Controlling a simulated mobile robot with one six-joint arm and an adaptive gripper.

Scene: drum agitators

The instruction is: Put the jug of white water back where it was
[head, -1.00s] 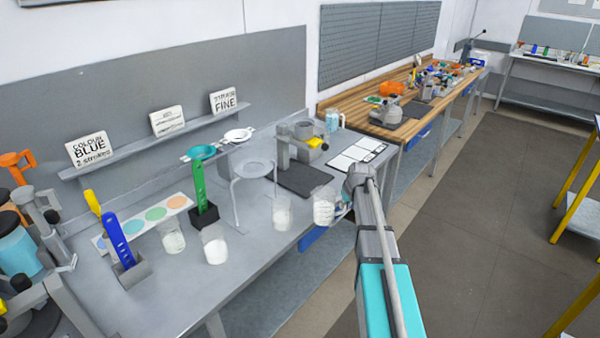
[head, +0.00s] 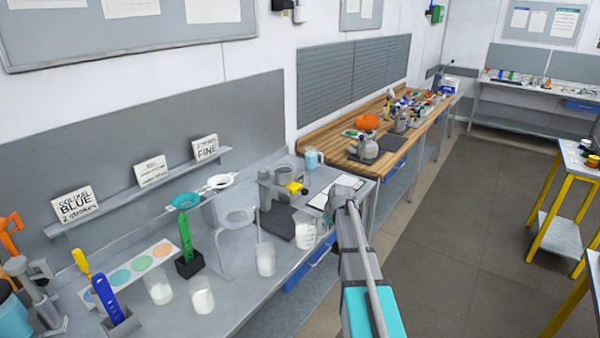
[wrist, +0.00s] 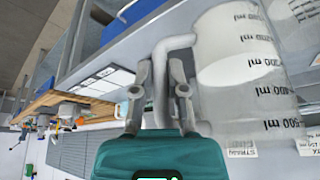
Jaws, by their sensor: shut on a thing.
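The jug of white water (head: 305,232) is a clear measuring jug with a white handle, at the front right of the grey bench in the head view. In the wrist view the jug (wrist: 245,85) fills the right side, with printed ml marks and whitish contents. My gripper (wrist: 160,75) is shut on the jug's handle, which passes between the two fingers. In the head view the fingers are mostly hidden behind my arm's end. I cannot tell whether the jug's base touches the bench.
Clear beakers with white contents stand along the bench front, one (head: 266,260) just left of the jug. A dark mat (head: 278,220), a clipboard (head: 328,198), a grey stand (head: 238,220) and a light blue jug (head: 314,158) are close by. A wooden bench (head: 385,155) continues to the right.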

